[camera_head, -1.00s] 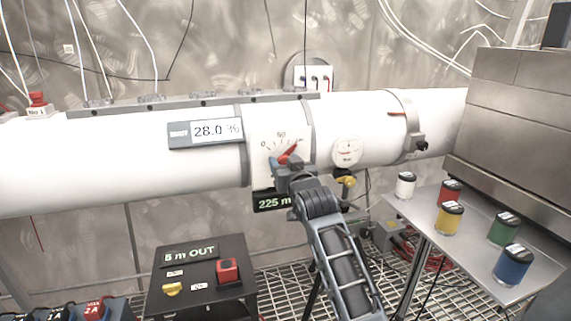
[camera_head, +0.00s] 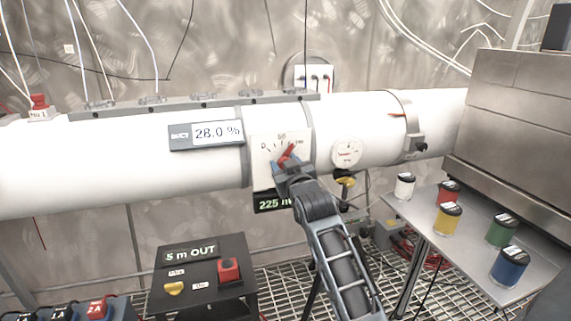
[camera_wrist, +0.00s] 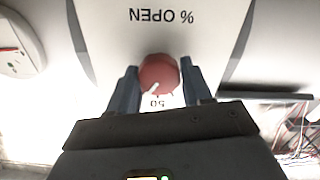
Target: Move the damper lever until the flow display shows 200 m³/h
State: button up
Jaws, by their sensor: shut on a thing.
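The red damper lever (camera_head: 288,152) sits on a white scale plate (camera_head: 263,147) on the duct and points up and to the right, short of the scale's right end. My gripper (camera_head: 283,164) is shut on it. In the wrist view the lever's red round end (camera_wrist: 158,73) sits between the two dark fingers of my gripper (camera_wrist: 160,84), above an upside-down "50" mark. The flow display (camera_head: 270,202) hangs under the plate and reads "225 m"; my arm hides the rest of it.
A round gauge (camera_head: 346,152) and a yellow-handled valve (camera_head: 345,182) are close to the right of my arm. A black box (camera_head: 203,275) stands below left. A metal shelf (camera_head: 423,222) with several coloured jars is at the right.

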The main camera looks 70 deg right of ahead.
jog(key=o, duration=1)
jog(key=shift+b+v, duration=0.45)
jog(key=shift+v, duration=3.5)
jog(key=shift+f, duration=0.1)
jog(key=s+a+f+n+t+y, duration=0.25)
jog(key=a+f, duration=0.25)
jog(key=a, duration=0.6)
jog(key=s+a+f+n+t+y, duration=0.1)
jog(key=s+a+f+n+y, duration=0.25)
jog(key=a, duration=0.65)
jog(key=s+a+y, duration=0.2)
jog(key=s+a, duration=0.3)
jog(key=s, duration=0.1)
jog(key=s+a+y, duration=0.3)
jog(key=s+a, duration=0.2)
jog(key=a, duration=0.1)
jog(key=s+a+n+y, duration=0.1)
jog(key=s+a+y, duration=0.1)
jog(key=s+a, duration=0.3)
jog(key=shift+s+a+r+y, duration=0.1)
jog(key=shift+s+r+y, duration=0.1)
jog(key=shift+s, duration=0.2)
jog(key=shift+s+a+r+y, duration=0.15)
jog(key=shift+s+y, duration=0.05)
jog(key=shift+s, duration=0.2)
